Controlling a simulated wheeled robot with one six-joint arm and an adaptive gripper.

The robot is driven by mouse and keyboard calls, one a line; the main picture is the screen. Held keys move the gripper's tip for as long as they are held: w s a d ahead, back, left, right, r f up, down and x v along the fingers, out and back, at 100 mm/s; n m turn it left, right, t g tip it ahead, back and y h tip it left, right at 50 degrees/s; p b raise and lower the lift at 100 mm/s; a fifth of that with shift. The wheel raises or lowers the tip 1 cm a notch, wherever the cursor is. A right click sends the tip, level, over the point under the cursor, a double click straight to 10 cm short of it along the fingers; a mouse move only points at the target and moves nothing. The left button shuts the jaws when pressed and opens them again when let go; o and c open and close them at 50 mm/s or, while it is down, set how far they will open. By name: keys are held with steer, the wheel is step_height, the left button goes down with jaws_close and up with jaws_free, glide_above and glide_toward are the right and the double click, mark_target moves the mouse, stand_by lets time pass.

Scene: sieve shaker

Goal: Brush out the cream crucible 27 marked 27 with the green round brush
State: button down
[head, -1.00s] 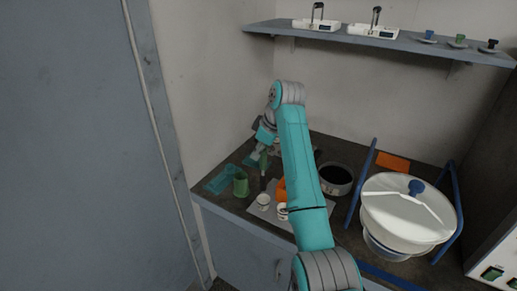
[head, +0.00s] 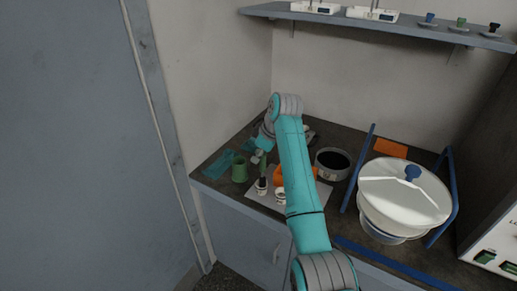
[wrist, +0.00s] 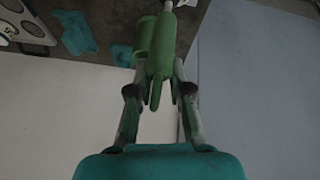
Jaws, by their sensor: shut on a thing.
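My gripper (wrist: 157,85) is shut on the green round brush (wrist: 158,55), whose handle stands between the fingers in the wrist view. The bristle tip appears to be inside the crucible, but depth is hard to judge. A second cream crucible (head: 280,196) stands to the right on the mat. I cannot read either number.
An orange object (head: 283,173) is partly hidden behind my arm. A dark round sieve pan (head: 332,163) and the white-lidded shaker (head: 402,190) with blue bars stand right. The counter's front edge is close.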

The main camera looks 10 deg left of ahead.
step_height(320, 180, up, 7)
steer(key=shift+w, duration=0.15)
stand_by(1.4)
steer(key=shift+d, duration=0.1)
